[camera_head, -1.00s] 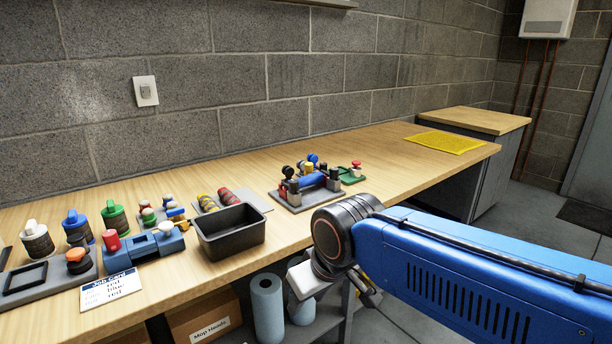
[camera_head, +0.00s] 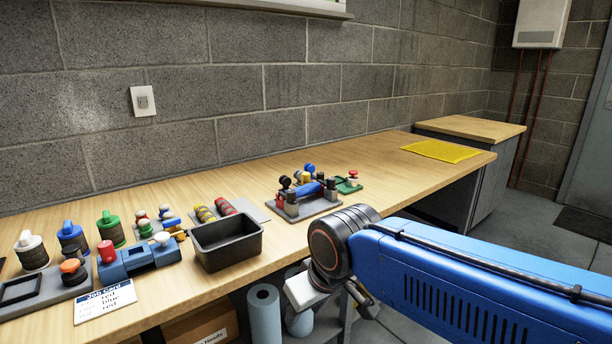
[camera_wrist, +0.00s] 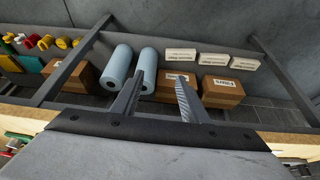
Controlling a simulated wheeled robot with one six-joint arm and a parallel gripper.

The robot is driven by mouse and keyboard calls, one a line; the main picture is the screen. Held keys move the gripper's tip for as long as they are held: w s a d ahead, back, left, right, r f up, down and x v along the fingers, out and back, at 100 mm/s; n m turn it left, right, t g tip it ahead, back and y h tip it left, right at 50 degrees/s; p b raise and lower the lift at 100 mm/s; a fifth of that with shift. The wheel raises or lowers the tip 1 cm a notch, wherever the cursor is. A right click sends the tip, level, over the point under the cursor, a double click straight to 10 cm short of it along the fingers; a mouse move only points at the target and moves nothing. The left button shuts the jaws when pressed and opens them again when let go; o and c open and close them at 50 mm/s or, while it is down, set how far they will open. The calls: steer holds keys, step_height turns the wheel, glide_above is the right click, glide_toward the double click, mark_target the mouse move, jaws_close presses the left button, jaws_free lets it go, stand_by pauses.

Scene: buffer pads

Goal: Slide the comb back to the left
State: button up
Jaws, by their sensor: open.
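The fixture (camera_head: 291,212) is a grey base with a blue cylinder, black and blue knobs and dark posts, standing on the bench right of the black bin. A flat green piece with a red knob (camera_head: 348,186) sticks out on its right side; it may be the comb, but its teeth are too small to make out. My gripper shows in the wrist view (camera_wrist: 160,84), open, with nothing between its fingers. It points toward the shelf under the bench, apart from the fixture. In the head view my wrist is at the bench's front edge and my fingers are mostly hidden.
A black bin (camera_head: 228,254), a blue block holder (camera_head: 138,258), colored spools and a job card (camera_head: 104,301) fill the bench's left. A yellow mat (camera_head: 441,151) lies far right, with clear wood before it. Paper rolls (camera_wrist: 117,68) and boxes (camera_wrist: 222,92) are on the shelf below.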

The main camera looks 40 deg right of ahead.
step_height(320, 180, up, 27)
steer(key=m+g+h, duration=0.2)
steer(key=m+h, duration=0.1)
steer(key=m, duration=0.6)
glide_above(306, 174)
steer(key=s+a, duration=0.5)
steer(key=x, duration=1.1)
steer(key=w+x, duration=0.1)
steer(key=x, duration=0.5)
steer(key=shift+d+r, duration=0.15)
steer(key=shift+d, duration=0.05)
